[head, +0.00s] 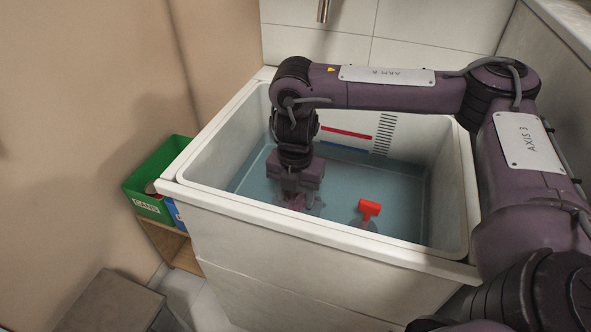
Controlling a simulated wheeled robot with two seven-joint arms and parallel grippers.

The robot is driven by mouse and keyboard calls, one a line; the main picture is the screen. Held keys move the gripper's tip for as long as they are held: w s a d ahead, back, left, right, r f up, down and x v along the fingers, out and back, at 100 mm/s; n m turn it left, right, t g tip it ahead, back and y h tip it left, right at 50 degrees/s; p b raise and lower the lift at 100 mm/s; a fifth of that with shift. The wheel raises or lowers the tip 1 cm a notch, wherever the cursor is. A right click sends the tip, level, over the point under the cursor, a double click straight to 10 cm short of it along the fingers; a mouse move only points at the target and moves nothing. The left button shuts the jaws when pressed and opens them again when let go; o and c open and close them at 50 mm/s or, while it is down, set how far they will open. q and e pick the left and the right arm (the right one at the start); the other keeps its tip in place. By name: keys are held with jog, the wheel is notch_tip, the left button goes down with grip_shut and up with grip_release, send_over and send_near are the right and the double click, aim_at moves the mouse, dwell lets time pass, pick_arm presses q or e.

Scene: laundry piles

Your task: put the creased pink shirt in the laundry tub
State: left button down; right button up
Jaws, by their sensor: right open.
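The laundry tub (325,235) is a white basin with bluish water in its bottom. My right gripper (296,203) reaches down inside it, left of the middle, with its jaws open and its tips low at the water. A dull mauve-grey patch shows around the fingertips; I cannot tell whether it is cloth or part of the gripper. I cannot make out the creased pink shirt for certain anywhere. My left gripper is not in view.
A red-handled thing (369,208) with a grey base sits in the tub, right of my right gripper. A tap (323,10) hangs above the back. A green box (155,180) and a blue box (175,214) stand on a wooden shelf (172,243) at left.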

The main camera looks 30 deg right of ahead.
aim_at(295, 203)
notch_tip(295, 203, up, 6)
jog(key=shift+f+p, duration=0.15)
jog(key=shift+p, duration=1)
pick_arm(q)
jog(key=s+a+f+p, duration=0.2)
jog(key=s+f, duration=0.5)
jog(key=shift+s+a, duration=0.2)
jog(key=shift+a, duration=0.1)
pick_arm(e)
jog(key=shift+r, duration=2.75)
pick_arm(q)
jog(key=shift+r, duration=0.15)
